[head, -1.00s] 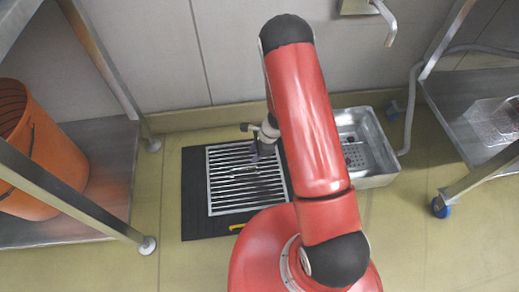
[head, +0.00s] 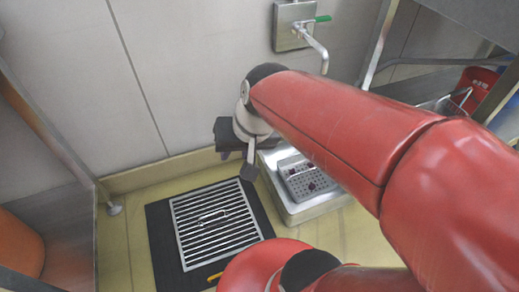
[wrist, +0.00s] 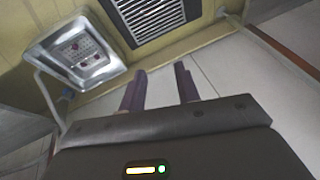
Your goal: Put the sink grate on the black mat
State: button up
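The sink grate (head: 205,236), a square silver frame with parallel bars, lies flat on the black mat (head: 162,256) on the floor. A small light handle-like piece shows on the grate's middle. Both also show in the wrist view, the grate (wrist: 150,12) and a dark strip of mat (wrist: 116,22). My gripper (head: 247,172) is raised above and to the right of the grate, near the wall. In the wrist view my gripper's two fingers (wrist: 160,90) stand apart with nothing between them.
A metal floor sink (head: 310,212) with a perforated, red-spotted bottom is right of the mat; it also shows in the wrist view (wrist: 82,55). A wall tap (head: 312,42) is above it. Metal shelf legs (head: 108,200) stand at left. Yellow floor left of the mat is free.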

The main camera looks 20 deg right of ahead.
jog(key=s+d+r+n+t+h, duration=0.1)
jog(key=s+d+r+n+h, duration=0.1)
jog(key=s, duration=0.3)
jog(key=shift+s+d+r, duration=0.35)
jog(key=shift+d, duration=0.2)
